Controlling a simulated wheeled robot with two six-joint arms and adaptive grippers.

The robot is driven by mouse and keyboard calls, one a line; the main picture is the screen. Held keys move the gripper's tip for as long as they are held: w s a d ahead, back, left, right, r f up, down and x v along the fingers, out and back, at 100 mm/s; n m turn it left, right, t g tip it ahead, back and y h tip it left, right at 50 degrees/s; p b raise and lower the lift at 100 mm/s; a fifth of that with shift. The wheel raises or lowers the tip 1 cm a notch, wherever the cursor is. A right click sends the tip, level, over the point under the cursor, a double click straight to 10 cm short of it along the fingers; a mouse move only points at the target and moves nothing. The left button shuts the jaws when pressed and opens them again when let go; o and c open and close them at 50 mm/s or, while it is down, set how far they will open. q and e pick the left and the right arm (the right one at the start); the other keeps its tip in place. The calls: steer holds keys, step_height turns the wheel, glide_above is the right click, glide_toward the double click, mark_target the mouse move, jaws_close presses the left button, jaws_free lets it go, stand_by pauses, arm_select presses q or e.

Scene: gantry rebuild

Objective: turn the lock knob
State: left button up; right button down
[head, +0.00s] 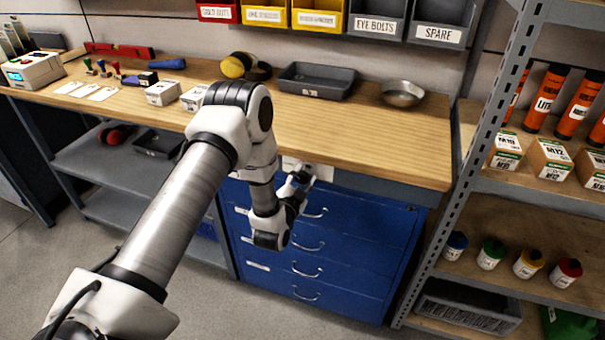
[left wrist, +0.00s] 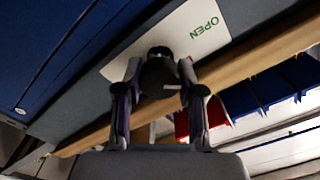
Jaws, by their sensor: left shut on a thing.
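The lock knob (left wrist: 160,74) is dark and round and stands on a pale plate (left wrist: 190,38) marked OPEN, in the left wrist view. In the head view this plate (head: 322,171) shows at the bench's front edge, above the blue drawers. My left gripper (left wrist: 159,84) is shut on the knob, one finger on each side of it. In the head view the left gripper (head: 301,178) reaches the plate from below and in front, and hides the knob. My right gripper is not in view.
The wooden bench top (head: 350,140) overhangs the blue drawer cabinet (head: 345,235), which has several protruding handles. A grey tray (head: 318,82) and a metal bowl (head: 402,93) stand on the bench. A metal shelf rack (head: 473,135) stands at the right. Floor is free at lower left.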

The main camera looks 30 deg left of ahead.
arm_select(q)
steer(key=m+p, duration=0.2)
steer(key=m, duration=0.4)
steer(key=shift+p, duration=0.4)
steer(key=shift+d+f+m+p, duration=0.1)
steer(key=shift+m+p, duration=0.6)
steer(key=shift+m, duration=1.3)
steer(key=o, duration=1.1)
steer(key=shift+w, duration=0.1)
steer(key=shift+o, duration=0.2)
steer(key=v, duration=0.7)
steer(key=shift+s, duration=0.25)
steer(key=shift+f, duration=0.1)
